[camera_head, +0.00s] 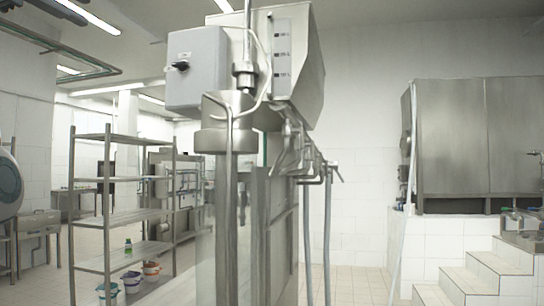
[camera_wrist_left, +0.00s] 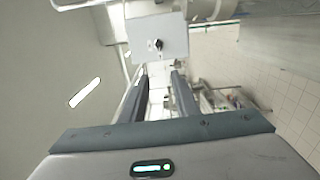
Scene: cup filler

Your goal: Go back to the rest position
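My left gripper (camera_wrist_left: 160,78) shows in the left wrist view with its two dark fingers apart and nothing between them. My right gripper is in neither view. The steel cup filler machine (camera_head: 295,60) stands in the middle of the head view, with a grey control box (camera_head: 197,68) bearing a black knob. The same box (camera_wrist_left: 157,38) is seen beyond my left fingertips in the left wrist view, apart from them.
A metal shelf rack (camera_head: 120,212) stands at left, with a green bottle (camera_head: 128,248) and several small buckets (camera_head: 151,271) low down. White tiled steps (camera_head: 470,280) rise at right to a large steel tank (camera_head: 475,138). Floor (camera_head: 355,284) is open between machine and steps.

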